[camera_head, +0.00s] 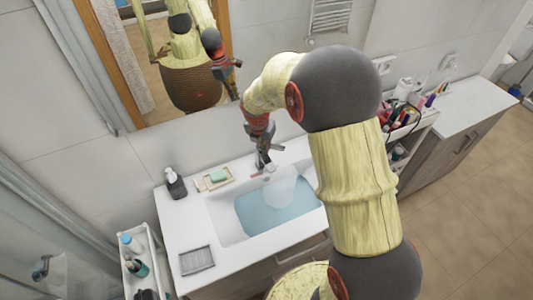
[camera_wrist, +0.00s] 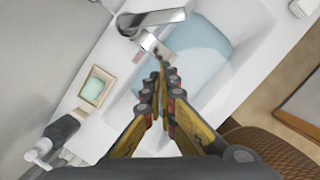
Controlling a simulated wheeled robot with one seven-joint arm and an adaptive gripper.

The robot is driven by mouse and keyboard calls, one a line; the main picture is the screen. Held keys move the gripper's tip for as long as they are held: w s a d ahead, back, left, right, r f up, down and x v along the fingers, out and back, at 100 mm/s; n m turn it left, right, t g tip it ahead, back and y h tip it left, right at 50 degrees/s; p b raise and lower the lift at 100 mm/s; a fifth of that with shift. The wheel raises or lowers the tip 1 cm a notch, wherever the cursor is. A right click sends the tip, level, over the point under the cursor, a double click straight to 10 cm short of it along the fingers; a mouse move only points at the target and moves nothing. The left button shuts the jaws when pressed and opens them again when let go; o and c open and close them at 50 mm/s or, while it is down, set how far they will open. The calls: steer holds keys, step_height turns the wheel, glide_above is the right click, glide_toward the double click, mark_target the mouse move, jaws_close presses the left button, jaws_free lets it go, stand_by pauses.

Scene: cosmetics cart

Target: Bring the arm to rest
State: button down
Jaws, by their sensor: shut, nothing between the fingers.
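My arm reaches out over the sink counter in the head view, bent at the elbow. My gripper (camera_head: 262,158) hangs at its end above the back edge of the sink (camera_head: 226,226), by the wall. In the wrist view my gripper (camera_wrist: 166,72) has its fingers together with nothing held. The fingertips show just below the chrome faucet (camera_wrist: 150,18) in that view; I cannot tell whether they touch it. The basin holds bluish water (camera_head: 275,208). My own arm hides part of the counter's right side.
A dark soap dispenser (camera_head: 175,184) and a soap dish (camera_head: 214,180) with green soap stand left of the basin. A grey ridged tray (camera_head: 197,260) lies in front. A white cart (camera_head: 150,241) with bottles is at left. A mirror (camera_head: 160,60) is behind; cosmetics (camera_head: 405,108) are at right.

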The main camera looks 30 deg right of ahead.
steer(key=shift+s+a+r, duration=0.1)
steer(key=shift+a+r, duration=0.05)
steer(key=shift+r, duration=0.5)
steer(key=s+a+r+m+t+b, duration=0.1)
steer(key=s+a+m+b, duration=0.2)
steer(key=s+m+b, duration=0.3)
steer(key=s+a+r+m+t+y+b, duration=0.1)
steer(key=s+a+m+b, duration=0.2)
steer(key=s+m+b, duration=0.3)
steer(key=s+a+r+m+t+y+b, duration=0.1)
steer(key=s+m+b, duration=0.5)
steer(key=s+m, duration=0.8)
steer(key=s+a+r, duration=0.1)
steer(key=s+a, duration=0.1)
steer(key=s, duration=0.1)
steer(key=shift+a+t, duration=0.2)
steer(key=shift+t, duration=0.2)
